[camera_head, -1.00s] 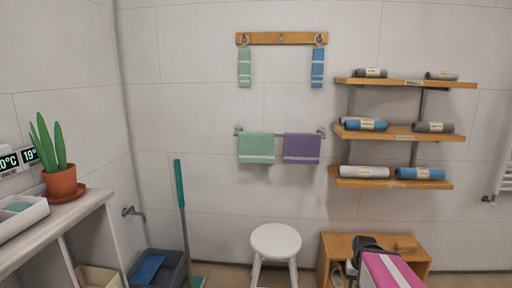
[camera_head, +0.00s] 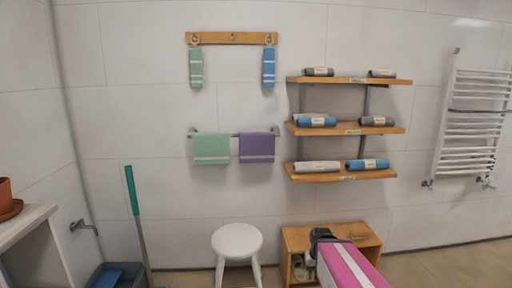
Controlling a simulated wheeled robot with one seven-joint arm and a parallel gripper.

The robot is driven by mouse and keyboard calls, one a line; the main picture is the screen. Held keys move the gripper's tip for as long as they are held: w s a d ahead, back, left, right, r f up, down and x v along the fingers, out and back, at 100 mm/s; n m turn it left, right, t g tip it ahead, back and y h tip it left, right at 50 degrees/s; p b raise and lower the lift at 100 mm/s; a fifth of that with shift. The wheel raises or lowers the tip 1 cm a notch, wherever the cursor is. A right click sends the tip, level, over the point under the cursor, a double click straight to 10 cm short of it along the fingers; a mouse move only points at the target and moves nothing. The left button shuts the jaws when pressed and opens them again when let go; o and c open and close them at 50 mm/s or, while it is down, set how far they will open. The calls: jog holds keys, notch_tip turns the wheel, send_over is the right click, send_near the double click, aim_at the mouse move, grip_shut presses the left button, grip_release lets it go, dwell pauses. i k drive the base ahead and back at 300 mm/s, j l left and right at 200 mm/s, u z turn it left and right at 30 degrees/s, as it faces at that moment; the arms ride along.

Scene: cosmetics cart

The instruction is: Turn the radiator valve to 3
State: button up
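A white ladder-type towel radiator (camera_head: 474,148) hangs on the wall at the far right of the head view. A small valve fitting (camera_head: 487,182) sits at its lower right corner. Its dial and numbers are too small to read, so its setting cannot be told. Another small fitting (camera_head: 427,184) is at the radiator's lower left corner.
Floor (camera_head: 455,262) below the radiator looks clear.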

aim_at(491, 185)
jog(key=z, duration=1.7)
jog(key=i+z, duration=0.1)
jog(key=i, duration=0.55)
jog(key=i+z, duration=0.1)
jog(key=i, duration=0.6)
jog(key=i+j+z, duration=0.1)
jog(key=i, duration=0.55)
jog(key=i+j, duration=0.15)
jog(key=i, duration=0.55)
jog(key=l+z, duration=0.05)
